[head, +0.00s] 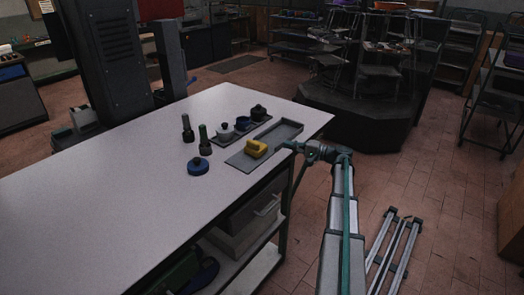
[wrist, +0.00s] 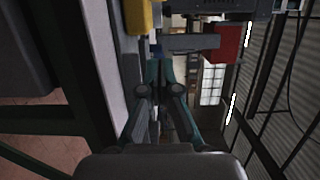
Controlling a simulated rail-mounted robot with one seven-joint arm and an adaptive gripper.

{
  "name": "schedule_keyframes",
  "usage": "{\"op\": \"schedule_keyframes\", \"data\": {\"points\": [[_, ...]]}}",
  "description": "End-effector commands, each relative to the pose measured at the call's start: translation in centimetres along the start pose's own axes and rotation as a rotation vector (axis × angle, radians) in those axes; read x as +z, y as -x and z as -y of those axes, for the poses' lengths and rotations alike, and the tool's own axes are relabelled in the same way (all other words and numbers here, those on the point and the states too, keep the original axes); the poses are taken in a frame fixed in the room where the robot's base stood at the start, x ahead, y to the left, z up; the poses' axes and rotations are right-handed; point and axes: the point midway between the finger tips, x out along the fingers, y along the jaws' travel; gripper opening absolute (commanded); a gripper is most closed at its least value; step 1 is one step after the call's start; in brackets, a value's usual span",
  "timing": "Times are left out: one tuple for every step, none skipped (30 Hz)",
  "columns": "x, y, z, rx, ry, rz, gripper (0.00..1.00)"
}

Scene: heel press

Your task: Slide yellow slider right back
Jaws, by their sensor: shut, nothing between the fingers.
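The yellow slider (head: 257,148) sits on a long grey tray (head: 240,160) near the right edge of the white table, toward the tray's nearer left part. In the wrist view part of the yellow slider (wrist: 138,14) shows at the top, cut off by the frame. My gripper (head: 287,146) is at the tray's right side, beside the slider and apart from it. In the wrist view my gripper (wrist: 158,70) has its teal fingers close together with nothing held. Whether the fingertips touch the tray cannot be told.
A second tray with several small knobbed pieces, including a grey one (head: 225,131) and a black one (head: 258,113), lies behind. Two dark upright pegs (head: 187,128) (head: 205,141) and a blue round piece (head: 198,166) stand left. The table's near left surface (head: 100,210) is clear.

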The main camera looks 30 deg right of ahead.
Motion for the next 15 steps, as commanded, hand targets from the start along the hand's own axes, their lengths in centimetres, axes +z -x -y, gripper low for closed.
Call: {"op": "schedule_keyframes", "data": {"points": [[-0.7, -0.3, -0.1, -0.009, 0.009, 0.004, 0.0], [-0.8, -0.4, 0.1, -0.013, 0.012, 0.006, 0.0], [-0.9, -0.5, 0.3, -0.017, 0.015, 0.007, 0.0], [-1.0, -0.7, 0.4, -0.019, 0.016, 0.008, 0.0], [-1.0, -0.8, 0.4, -0.02, 0.017, 0.009, 0.0], [-0.9, -1.1, 0.6, -0.02, 0.017, 0.009, 0.0], [-0.8, -1.3, 0.6, -0.019, 0.016, 0.009, 0.0], [-0.8, -1.6, 0.6, -0.019, 0.016, 0.009, 0.0], [-0.8, -2.1, 0.7, -0.019, 0.016, 0.009, 0.0], [-0.8, -2.5, 0.7, -0.018, 0.016, 0.009, 0.0], [-0.8, -3.0, 0.7, -0.018, 0.016, 0.01, 0.0], [-0.8, -3.6, 0.8, -0.018, 0.016, 0.01, 0.0], [-0.8, -4.1, 0.8, -0.018, 0.016, 0.01, 0.0], [-0.8, -4.7, 0.8, -0.018, 0.016, 0.01, 0.0], [-0.8, -5.5, 0.8, -0.017, 0.016, 0.011, 0.0]]}}
